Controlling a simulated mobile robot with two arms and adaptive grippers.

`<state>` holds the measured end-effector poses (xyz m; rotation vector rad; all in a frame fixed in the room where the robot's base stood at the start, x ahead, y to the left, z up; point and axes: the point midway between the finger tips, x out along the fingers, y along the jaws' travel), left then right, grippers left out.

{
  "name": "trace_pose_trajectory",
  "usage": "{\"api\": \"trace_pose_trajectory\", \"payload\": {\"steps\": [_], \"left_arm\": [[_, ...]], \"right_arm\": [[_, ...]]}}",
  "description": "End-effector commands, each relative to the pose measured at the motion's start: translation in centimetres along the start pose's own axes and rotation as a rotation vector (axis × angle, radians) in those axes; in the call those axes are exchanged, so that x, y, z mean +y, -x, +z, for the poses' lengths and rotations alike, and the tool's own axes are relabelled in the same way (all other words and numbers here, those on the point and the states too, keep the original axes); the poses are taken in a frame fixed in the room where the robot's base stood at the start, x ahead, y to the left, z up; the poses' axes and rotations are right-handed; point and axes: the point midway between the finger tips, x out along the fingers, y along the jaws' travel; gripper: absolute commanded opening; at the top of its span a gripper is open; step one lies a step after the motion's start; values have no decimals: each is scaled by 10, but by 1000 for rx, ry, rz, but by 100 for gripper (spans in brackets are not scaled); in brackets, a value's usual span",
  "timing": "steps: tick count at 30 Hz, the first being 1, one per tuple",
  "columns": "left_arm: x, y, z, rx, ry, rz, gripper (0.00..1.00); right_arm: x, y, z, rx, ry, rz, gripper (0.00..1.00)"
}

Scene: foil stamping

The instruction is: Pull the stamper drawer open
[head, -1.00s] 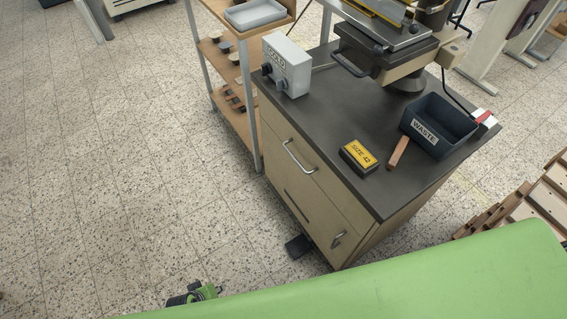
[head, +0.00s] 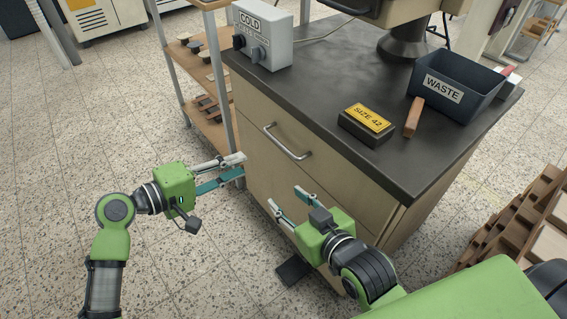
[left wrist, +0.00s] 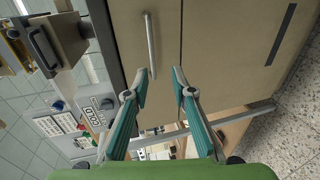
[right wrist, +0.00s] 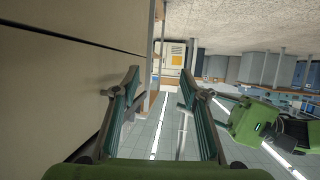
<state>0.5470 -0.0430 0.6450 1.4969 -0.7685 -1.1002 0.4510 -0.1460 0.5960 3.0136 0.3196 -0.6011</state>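The stamper cabinet's top drawer (head: 262,119) looks closed, with its front flush, and carries a metal bar handle (head: 287,143). My left gripper (head: 243,165) is open and empty, left of the handle and apart from it. In the left wrist view the handle (left wrist: 150,42) lies beyond the open fingertips (left wrist: 160,72), slightly left of their middle. My right gripper (head: 285,196) is open and empty, below the handle in front of the cabinet's lower front. In the right wrist view its fingers (right wrist: 160,73) point along the cabinet front (right wrist: 60,80), touching no handle.
A shelf rack (head: 215,110) stands left of the cabinet. A dark pedal (head: 293,270) lies on the floor.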

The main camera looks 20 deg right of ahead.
Motion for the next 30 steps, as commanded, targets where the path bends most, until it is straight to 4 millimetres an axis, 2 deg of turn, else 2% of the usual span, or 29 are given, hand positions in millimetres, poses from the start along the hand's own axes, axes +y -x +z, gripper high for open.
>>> {"api": "trace_pose_trajectory", "payload": {"steps": [3, 8, 19, 30], "left_arm": [[10, 0, 9, -32, -8, 28, 24], [15, -8, 11, -39, -7, 34, 24], [15, -64, 12, -37, -6, 33, 24], [16, -113, 14, -36, -7, 33, 24]], "right_arm": [[0, 6, -7, 29, 0, 0, 40], [-1, 6, -20, 77, 0, -3, 40], [-10, 13, -85, 378, -3, -21, 40], [-17, 44, -146, 702, -11, -39, 40]]}}
